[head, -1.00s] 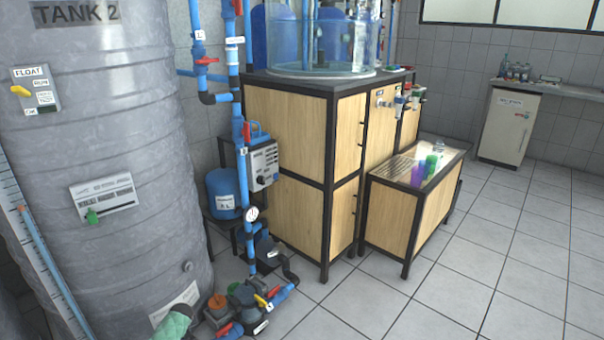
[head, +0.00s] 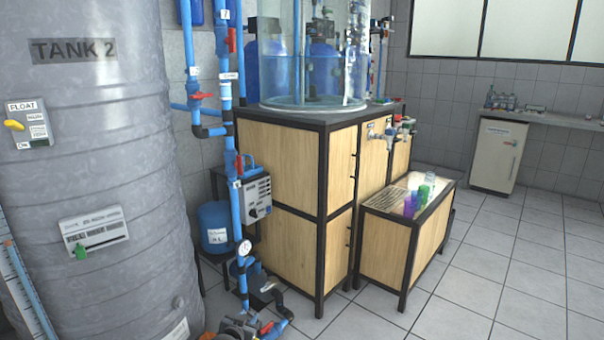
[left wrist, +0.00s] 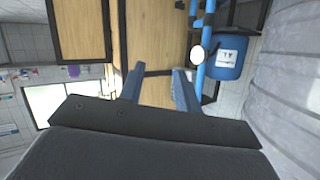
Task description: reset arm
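My left gripper (left wrist: 158,82) shows in the left wrist view, with its two blue-grey fingers apart and nothing between them. Beyond the fingers are a wooden cabinet front and a blue vessel (left wrist: 229,57), turned sideways in that view. No gripper can be made out in the head view. My right gripper is not in view.
The grey tank marked TANK 2 (head: 90,180) fills the left of the head view. Blue pipes (head: 227,90) and a control box (head: 257,197) stand beside the wooden cabinet (head: 283,165). A low bench (head: 383,245) holds coloured cups. Tiled floor (head: 500,270) is clear at right.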

